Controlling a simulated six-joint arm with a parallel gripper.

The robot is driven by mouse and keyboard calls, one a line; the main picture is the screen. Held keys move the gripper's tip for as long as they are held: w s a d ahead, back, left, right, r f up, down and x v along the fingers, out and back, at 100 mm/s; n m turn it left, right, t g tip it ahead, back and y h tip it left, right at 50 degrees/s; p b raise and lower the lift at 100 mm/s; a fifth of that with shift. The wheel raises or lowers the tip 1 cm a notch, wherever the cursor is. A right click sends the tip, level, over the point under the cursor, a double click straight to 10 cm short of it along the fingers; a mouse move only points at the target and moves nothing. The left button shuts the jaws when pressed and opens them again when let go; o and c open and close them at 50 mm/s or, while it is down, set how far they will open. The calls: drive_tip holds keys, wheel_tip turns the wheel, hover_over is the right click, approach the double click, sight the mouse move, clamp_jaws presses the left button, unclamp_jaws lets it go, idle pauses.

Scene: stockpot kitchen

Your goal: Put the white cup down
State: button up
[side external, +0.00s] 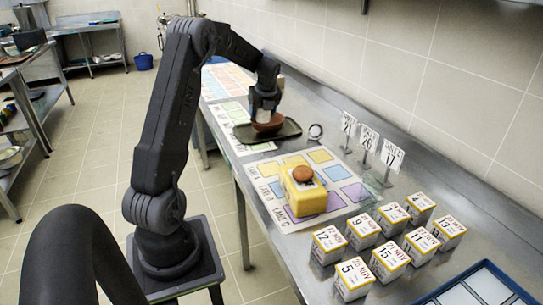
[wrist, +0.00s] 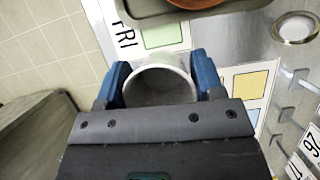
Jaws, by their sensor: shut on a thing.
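The white cup (wrist: 160,82) sits between the blue fingers of my gripper (wrist: 160,80) in the wrist view, its round open rim facing the camera. The fingers are shut on its two sides. In the side view my gripper (side external: 264,112) is at the dark tray, in front of the brown bowl (side external: 268,124); the cup is hard to make out there. The wrist view shows the tray's edge (wrist: 230,8) just beyond the cup. I cannot tell whether the cup touches the surface beneath.
The dark tray (side external: 250,137) lies on the steel counter. A small round pale thing (side external: 315,130) stands beside it. A yellow block (side external: 304,196) with a brown round thing on top stands on the coloured lane mat (side external: 265,171). Numbered cards (side external: 368,138) and several numbered boxes (side external: 353,276) stand at right.

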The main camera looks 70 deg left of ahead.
drive_tip(key=s+d, duration=0.4)
drive_tip(key=s, duration=0.8)
hover_over(265, 159)
drive_tip(key=d, duration=0.1)
drive_tip(key=shift+n, duration=0.3)
drive_tip(key=f, duration=0.7)
drive_tip(key=shift+w+d+f, duration=0.1)
drive_tip(key=shift+d+f, duration=0.1)
drive_tip(key=shift+f, duration=2.05)
drive_tip(key=o, duration=1)
drive_tip(key=shift+f, duration=0.15)
drive_tip(key=shift+o, duration=0.3)
